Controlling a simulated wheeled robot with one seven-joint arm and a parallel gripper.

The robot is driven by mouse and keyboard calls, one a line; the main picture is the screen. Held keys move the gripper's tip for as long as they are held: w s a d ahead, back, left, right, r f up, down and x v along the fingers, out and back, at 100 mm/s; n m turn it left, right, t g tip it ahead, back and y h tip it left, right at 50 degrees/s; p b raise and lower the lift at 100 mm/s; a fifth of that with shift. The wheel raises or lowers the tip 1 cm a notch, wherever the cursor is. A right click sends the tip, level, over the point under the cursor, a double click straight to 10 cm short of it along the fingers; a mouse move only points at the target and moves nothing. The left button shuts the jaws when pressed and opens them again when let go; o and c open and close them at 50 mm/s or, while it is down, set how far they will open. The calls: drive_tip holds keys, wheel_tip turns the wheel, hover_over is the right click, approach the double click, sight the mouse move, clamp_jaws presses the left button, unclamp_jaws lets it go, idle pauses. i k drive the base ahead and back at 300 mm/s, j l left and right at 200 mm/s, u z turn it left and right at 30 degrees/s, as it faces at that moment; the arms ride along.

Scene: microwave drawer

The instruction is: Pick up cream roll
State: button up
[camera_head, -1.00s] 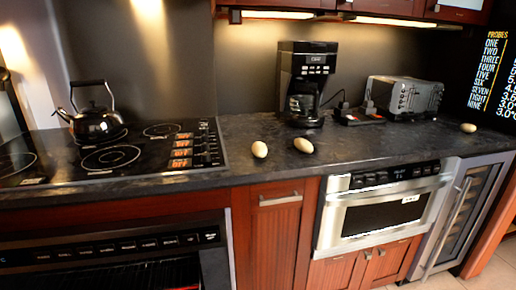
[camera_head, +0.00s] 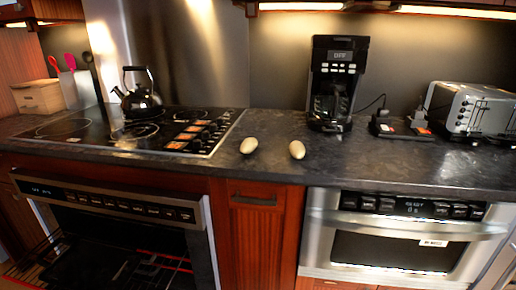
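Two pale, cream-coloured oval pieces lie on the dark counter (camera_head: 390,168) between the cooktop and the coffee maker. The left piece (camera_head: 249,145) is close to the cooktop's right edge. The right piece (camera_head: 297,150) lies a short way to its right, and the two do not touch. Both have the look of small rolls, but I cannot tell which one is the cream roll. My gripper is not in view, and nothing covers either piece.
A black coffee maker (camera_head: 335,84) and a silver toaster (camera_head: 475,112) stand at the back right. A kettle (camera_head: 139,93) sits on the cooktop (camera_head: 65,137). A microwave drawer (camera_head: 395,237) with a protruding handle is below the counter. The counter's front strip is clear.

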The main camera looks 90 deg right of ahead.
sight(249, 144)
drive_tip(key=k+u, duration=0.3)
drive_tip(key=u, duration=0.15)
drive_tip(key=k+u, duration=0.3)
drive_tip(key=u, duration=0.15)
drive_tip(key=k+j+u, duration=0.2)
drive_tip(key=u, duration=0.25)
drive_tip(key=k+l+u, duration=0.15)
drive_tip(key=k+u, duration=0.25)
drive_tip(key=k, duration=0.25)
drive_tip(key=k+l+z, duration=0.1)
drive_tip(key=z, duration=0.75)
drive_tip(key=k+l, duration=0.05)
